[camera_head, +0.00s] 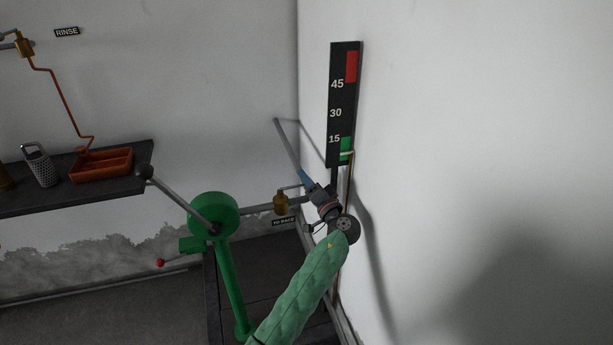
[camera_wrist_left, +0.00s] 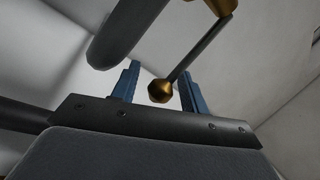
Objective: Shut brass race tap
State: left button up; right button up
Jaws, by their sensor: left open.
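The brass race tap (camera_head: 281,203) sits on a grey pipe beside the corner, above the "TO RACE" plate (camera_head: 284,221). Its thin lever reaches right towards my left gripper (camera_head: 305,180), which has blue fingers. In the left wrist view, the brass tap body (camera_wrist_left: 222,5) is at the top. The lever (camera_wrist_left: 200,48) slants down from it to a brass knob (camera_wrist_left: 160,91). The knob appears between the two parted blue fingers of the left gripper (camera_wrist_left: 159,90), with gaps on both sides. Contact does not show. The right gripper is out of view.
A green hand pump (camera_head: 213,214) with a ball-ended handle stands left of the tap. The wall gauge (camera_head: 345,100) hangs just right of the gripper, its pointer near the green band. A shelf (camera_head: 70,194) holds an orange tray (camera_head: 101,165). A grey rod (camera_head: 287,145) slants above the gripper.

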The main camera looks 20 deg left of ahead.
pick_arm(q)
jog(key=shift+w+a+r, duration=0.1)
jog(key=shift+w+a, duration=0.2)
grip_shut()
